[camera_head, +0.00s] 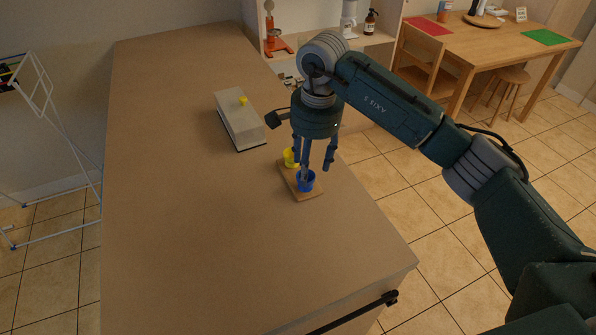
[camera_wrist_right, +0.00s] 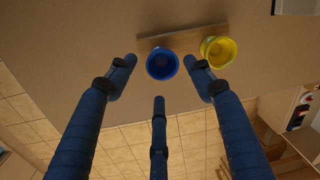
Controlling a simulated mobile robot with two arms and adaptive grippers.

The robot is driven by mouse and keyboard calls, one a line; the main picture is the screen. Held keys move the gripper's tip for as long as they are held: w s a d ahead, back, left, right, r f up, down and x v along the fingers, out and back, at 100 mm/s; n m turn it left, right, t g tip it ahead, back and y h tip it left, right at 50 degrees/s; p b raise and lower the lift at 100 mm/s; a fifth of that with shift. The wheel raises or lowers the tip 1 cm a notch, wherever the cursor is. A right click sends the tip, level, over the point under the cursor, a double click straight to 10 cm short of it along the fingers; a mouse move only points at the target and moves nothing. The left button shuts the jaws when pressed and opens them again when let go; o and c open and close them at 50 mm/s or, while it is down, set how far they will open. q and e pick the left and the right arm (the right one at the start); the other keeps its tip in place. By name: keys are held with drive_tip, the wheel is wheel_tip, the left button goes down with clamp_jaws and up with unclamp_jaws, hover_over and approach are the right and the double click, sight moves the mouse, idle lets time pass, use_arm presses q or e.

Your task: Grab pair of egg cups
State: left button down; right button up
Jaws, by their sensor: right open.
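A blue egg cup (camera_head: 306,182) and a yellow egg cup (camera_head: 290,158) stand upright on a small wooden board (camera_head: 307,195) on the brown counter. In the right wrist view the blue cup (camera_wrist_right: 162,64) is near the fingertips and the yellow cup (camera_wrist_right: 218,50) is to its right, on the board (camera_wrist_right: 184,40). My right gripper (camera_head: 314,168) points down over the board, its three fingers spread and empty. In the wrist view the fingers (camera_wrist_right: 160,75) lie around the near side of the blue cup. Whether any finger touches it I cannot tell. My left gripper is not in view.
A light box-shaped container (camera_head: 239,122) with a yellow knob stands farther back on the counter (camera_head: 190,230). The counter's left and front parts are clear. A shelf with a red-orange item (camera_head: 275,40) and a dining table (camera_head: 490,42) are behind.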

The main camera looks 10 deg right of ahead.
drive_tip(key=f, duration=0.1)
drive_tip(key=f+p, duration=0.1)
drive_tip(key=f, duration=0.1)
drive_tip(key=f+p, duration=0.1)
drive_tip(key=f, duration=0.1)
drive_tip(key=shift+w+a, duration=0.15)
drive_tip(key=shift+w, duration=0.1)
drive_tip(key=shift+f, duration=0.25)
drive_tip(key=shift+c, duration=1.3)
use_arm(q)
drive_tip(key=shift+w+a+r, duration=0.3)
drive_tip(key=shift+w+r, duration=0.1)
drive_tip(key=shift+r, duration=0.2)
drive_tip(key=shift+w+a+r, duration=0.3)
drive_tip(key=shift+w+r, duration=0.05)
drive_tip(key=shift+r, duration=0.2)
use_arm(e)
drive_tip(key=shift+w, duration=0.1)
clamp_jaws()
